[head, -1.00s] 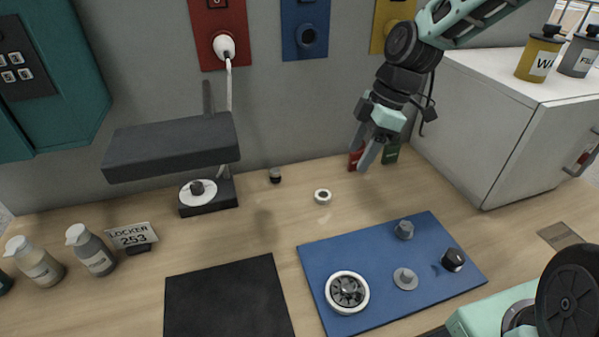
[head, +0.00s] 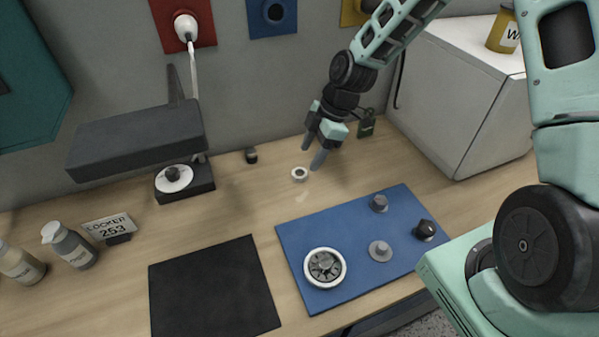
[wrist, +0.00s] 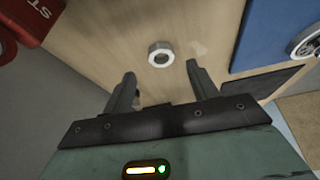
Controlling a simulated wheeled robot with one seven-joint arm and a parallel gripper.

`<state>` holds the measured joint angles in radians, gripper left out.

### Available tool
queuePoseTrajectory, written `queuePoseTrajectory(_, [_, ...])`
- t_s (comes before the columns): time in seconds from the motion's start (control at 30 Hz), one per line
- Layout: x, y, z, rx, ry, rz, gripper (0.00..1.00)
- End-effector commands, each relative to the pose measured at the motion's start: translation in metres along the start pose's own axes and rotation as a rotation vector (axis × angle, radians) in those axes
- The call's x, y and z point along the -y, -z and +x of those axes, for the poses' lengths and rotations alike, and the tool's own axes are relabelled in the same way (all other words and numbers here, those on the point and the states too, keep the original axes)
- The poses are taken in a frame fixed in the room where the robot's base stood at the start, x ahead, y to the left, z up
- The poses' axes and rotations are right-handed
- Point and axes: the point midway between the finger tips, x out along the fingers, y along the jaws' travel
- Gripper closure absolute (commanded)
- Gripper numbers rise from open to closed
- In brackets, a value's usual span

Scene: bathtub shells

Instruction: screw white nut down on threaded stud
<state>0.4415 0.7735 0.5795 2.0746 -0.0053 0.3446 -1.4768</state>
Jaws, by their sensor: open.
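The white nut (head: 300,174) is a small ring lying flat on the wooden bench, behind the blue mat. It also shows in the wrist view (wrist: 160,53), ahead of and between my finger tips. My gripper (head: 312,155) is open and empty, pointing down just behind and to the right of the nut, and does not hold it. Its two fingers stand apart in the wrist view (wrist: 160,80). A grey stud-like post on a round base (head: 380,250) stands on the blue mat; I cannot make out threads on it.
The blue mat (head: 300,235) also carries a white-rimmed wheel (head: 324,267), a grey knob (head: 379,203) and a black knob (head: 425,230). A small dark post (head: 251,155) stands near the wall. A white cabinet (head: 450,110) bounds the right. Bench around the nut is clear.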

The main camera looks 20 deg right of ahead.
Motion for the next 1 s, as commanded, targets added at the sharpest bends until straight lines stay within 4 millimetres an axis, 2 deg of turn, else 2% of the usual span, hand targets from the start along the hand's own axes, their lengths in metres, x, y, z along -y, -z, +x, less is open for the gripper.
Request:
queuePoseTrajectory(0.13, [0.001,0.002,0.010,-0.001,0.004,-0.002,0.41])
queuePoseTrajectory(0.43, [0.002,0.003,0.048,-0.001,0.003,0.000,0.41])
queuePoseTrajectory(0.73, [0.001,0.002,0.054,0.000,0.000,0.001,0.41])
queuePoseTrajectory(0.77, [0.001,0.002,0.054,0.000,0.000,0.001,0.47])
queuePoseTrajectory(0.9, [0.001,0.002,0.053,0.000,0.000,0.000,0.86])
queuePoseTrajectory(0.93, [0.001,0.002,0.053,0.000,0.000,0.000,0.89])
queuePoseTrajectory(1.0, [0.001,0.002,0.053,0.000,0.000,0.000,0.89])
